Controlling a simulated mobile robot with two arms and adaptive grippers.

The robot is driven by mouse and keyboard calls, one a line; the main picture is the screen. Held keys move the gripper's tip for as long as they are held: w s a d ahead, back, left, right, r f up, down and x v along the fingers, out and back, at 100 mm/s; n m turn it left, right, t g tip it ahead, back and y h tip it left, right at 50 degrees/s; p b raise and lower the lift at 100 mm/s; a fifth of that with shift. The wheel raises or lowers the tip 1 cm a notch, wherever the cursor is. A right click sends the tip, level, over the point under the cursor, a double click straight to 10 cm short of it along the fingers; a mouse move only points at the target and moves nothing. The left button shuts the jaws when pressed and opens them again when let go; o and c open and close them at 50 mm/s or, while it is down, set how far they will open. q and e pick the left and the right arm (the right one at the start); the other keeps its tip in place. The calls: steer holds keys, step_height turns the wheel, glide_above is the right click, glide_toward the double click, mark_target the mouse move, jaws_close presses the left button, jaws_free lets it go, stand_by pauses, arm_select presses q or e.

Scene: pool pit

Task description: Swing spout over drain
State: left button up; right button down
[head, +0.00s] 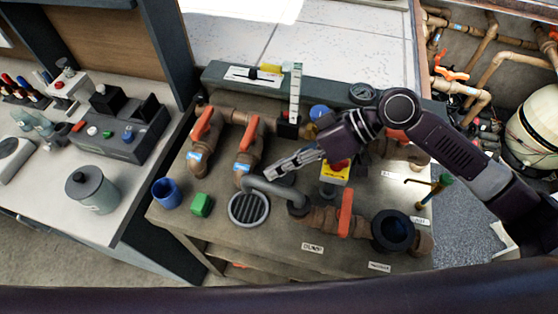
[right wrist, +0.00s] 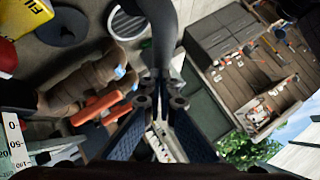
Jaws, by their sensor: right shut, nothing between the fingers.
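The grey spout (head: 272,189) is a bent pipe that rises from the brown pipework on the bench and reaches left. Its free end is close to the far edge of the round drain grate (head: 248,208). My right gripper (head: 268,169) is shut and empty, just behind the spout. In the right wrist view the gripper's fingers (right wrist: 161,88) lie in line with the dark spout (right wrist: 161,40); I cannot tell whether they touch. The drain (right wrist: 126,25) shows left of the spout there, partly cut by it. My left gripper is not in view.
Orange-handled valves (head: 204,124) stand behind the drain, and another orange handle (head: 346,212) is right of the spout. A green block (head: 201,205) and a blue cup (head: 166,193) sit left of the drain. A yellow box (head: 336,174) stands by my right gripper.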

steer(key=shift+s, duration=0.1)
steer(key=shift+s+a+f+n+g+b, duration=0.3)
steer(key=shift+s+n+g+b, duration=0.1)
steer(key=shift+n+g, duration=0.2)
steer(key=shift+s+d+f, duration=0.1)
steer(key=shift+s+f, duration=0.05)
steer(key=shift+f, duration=0.05)
steer(key=shift+s+f, duration=0.1)
steer(key=shift+d, duration=0.1)
steer(key=shift+w+d+h, duration=0.3)
steer(key=shift+w+d, duration=0.05)
steer(key=shift+w, duration=0.25)
